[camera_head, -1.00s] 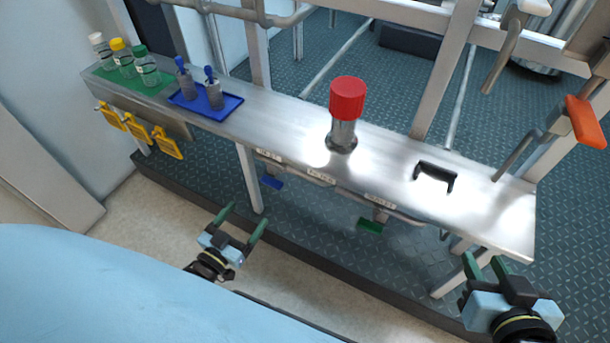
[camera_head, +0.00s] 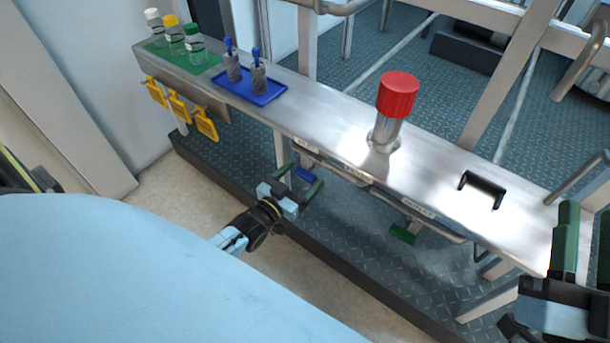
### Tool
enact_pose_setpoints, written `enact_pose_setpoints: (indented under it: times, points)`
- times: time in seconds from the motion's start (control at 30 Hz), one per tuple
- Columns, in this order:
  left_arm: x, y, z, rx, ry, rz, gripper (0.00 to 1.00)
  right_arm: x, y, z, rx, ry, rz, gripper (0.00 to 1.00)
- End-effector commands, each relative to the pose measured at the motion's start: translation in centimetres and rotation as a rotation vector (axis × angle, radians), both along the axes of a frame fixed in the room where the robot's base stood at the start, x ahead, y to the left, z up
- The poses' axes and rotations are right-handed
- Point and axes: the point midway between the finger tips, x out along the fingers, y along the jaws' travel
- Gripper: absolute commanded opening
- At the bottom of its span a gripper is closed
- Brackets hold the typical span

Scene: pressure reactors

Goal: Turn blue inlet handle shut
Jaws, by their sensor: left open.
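The blue inlet handle (camera_head: 304,174) hangs below the front edge of the steel bench, under a small label. My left gripper (camera_head: 299,179) is open, with its green fingers on either side of the blue handle in the picture. I cannot tell whether either finger touches it. My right gripper (camera_head: 586,240) is at the right edge, near the bench's right end, partly cut off by the frame.
The steel bench (camera_head: 335,115) carries a red-capped cylinder (camera_head: 397,95), a black handle (camera_head: 482,187), a blue tray (camera_head: 270,92) and capped bottles (camera_head: 194,47). A green handle (camera_head: 403,233) hangs under the bench to the right. Yellow tags (camera_head: 179,106) hang at the left.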

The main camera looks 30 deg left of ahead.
Motion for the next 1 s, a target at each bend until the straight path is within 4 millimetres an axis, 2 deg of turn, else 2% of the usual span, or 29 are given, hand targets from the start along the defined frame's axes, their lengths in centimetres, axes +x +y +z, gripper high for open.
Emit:
enact_pose_setpoints:
  times: [0.2, 0.57, 0.9, 1.0]
  points:
    - [1.7, -0.1, -0.1, 0.0, -0.001, 0.0, 0.8, -0.6, -0.1, 1.0, 0.031, -0.101, 0.002, 0.34]
    - [2.0, -0.2, 0.0, -0.001, 0.0, 0.0, 0.8, -0.8, -0.1, 1.3, 0.038, -0.123, 0.003, 0.34]
    - [2.0, -0.2, 0.0, -0.001, 0.0, 0.0, 0.37, -0.8, -0.1, 1.3, 0.037, -0.12, 0.003, 0.34]
    - [2.0, -0.2, 0.0, 0.001, 0.0, 0.0, 0.35, -0.8, -0.1, 1.3, 0.037, -0.12, 0.003, 0.34]
